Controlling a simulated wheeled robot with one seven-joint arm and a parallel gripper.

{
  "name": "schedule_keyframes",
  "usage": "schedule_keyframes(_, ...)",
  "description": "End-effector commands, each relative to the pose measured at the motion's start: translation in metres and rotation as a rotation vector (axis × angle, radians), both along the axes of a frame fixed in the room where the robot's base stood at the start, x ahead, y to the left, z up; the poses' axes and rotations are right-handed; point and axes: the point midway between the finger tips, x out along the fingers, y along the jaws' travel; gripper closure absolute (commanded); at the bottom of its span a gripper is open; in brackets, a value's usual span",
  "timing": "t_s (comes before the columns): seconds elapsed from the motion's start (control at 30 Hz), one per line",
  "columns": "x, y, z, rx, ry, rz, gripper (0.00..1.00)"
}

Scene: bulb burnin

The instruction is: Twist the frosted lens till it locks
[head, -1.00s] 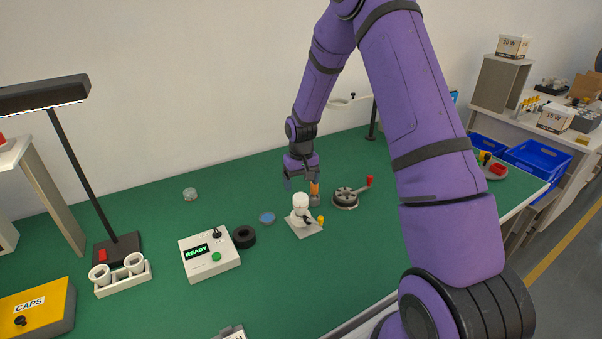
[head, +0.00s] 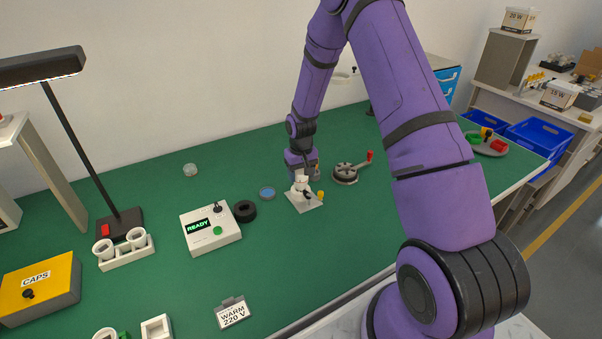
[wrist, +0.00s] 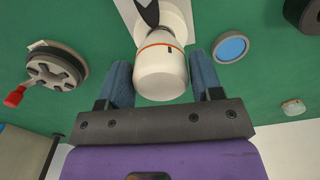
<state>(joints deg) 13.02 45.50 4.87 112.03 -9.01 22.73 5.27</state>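The frosted lens (wrist: 160,75) is a white rounded cap on a white lamp body, with an orange ring and a small dark mark where the two meet. In the head view the lamp (head: 304,196) stands on a light square base, and the lens (head: 301,181) is at its top, partly covered by my gripper. My gripper (wrist: 162,82) is open, with one blue finger on each side of the lens. A gap shows between each finger and the lens in the wrist view.
A round grey fixture with a red handle (head: 345,174) stands right of the lamp. A blue-faced disc (head: 267,193), a black ring (head: 244,211) and a box reading READY (head: 211,231) lie to its left. A clear small disc (head: 190,170) lies further back. Green table around is mostly free.

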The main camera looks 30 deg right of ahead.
Motion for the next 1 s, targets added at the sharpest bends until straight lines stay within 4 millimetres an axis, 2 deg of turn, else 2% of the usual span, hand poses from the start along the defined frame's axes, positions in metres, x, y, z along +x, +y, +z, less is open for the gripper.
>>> schedule_keyframes(0.03,-0.0001,0.0000,0.0001,0.000,0.000,0.000,0.52)
schedule_keyframes(0.1,-0.0001,0.0000,0.0001,0.000,0.000,0.000,0.68)
schedule_keyframes(0.47,-0.0001,0.0001,-0.0003,0.000,0.000,-0.003,0.68)
schedule_keyframes(0.73,0.0002,0.0017,-0.0004,0.000,0.001,-0.247,0.68)
schedule_keyframes(1.0,0.0000,0.0009,-0.0004,0.000,0.001,-0.266,0.68)
